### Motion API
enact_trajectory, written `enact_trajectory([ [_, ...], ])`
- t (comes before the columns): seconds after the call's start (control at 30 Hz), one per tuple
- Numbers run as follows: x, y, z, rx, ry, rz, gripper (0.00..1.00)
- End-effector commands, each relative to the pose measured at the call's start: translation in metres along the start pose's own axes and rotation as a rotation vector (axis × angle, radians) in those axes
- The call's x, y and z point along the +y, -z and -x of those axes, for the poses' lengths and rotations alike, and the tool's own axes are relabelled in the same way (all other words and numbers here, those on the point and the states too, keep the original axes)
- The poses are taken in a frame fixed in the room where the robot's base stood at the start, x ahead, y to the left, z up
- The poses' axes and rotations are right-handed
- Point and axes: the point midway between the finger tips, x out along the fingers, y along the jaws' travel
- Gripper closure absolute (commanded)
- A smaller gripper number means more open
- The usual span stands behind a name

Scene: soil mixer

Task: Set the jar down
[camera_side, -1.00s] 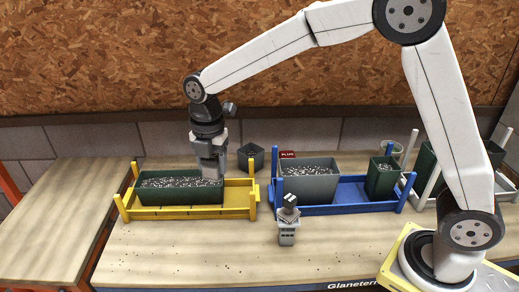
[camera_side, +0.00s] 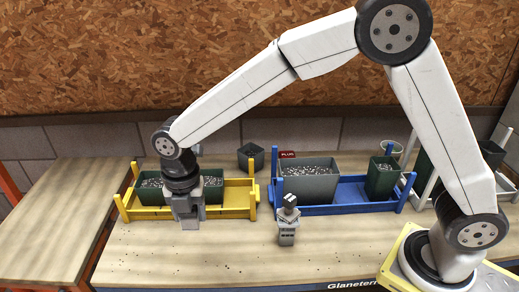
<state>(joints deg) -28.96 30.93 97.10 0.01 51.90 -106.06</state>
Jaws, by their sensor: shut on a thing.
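My gripper (camera_side: 187,219) points down in front of the yellow tray (camera_side: 236,208), toward its left half. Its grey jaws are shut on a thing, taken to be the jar. The jar cannot be made out between the jaws at this size. The gripper covers the middle of the long green planter (camera_side: 213,188), which stands in the yellow tray with speckled soil in it. The jaws' lower ends appear low, near the bench top (camera_side: 190,255); whether anything touches it cannot be told.
A grey box of soil (camera_side: 308,186) and a small green pot (camera_side: 382,178) stand in the blue tray (camera_side: 350,192). A small grey device (camera_side: 287,229) stands on the bench right of my gripper. A clear cup (camera_side: 397,148) is at back right. The front bench is mostly free, with scattered crumbs.

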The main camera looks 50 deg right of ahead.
Motion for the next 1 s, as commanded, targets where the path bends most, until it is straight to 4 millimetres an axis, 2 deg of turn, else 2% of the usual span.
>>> enact_trajectory([
  [0.27,0.013,-0.005,-0.006,0.0,0.001,-0.001,1.0],
  [1.0,0.086,-0.034,-0.043,0.0,0.001,0.0,1.0],
])
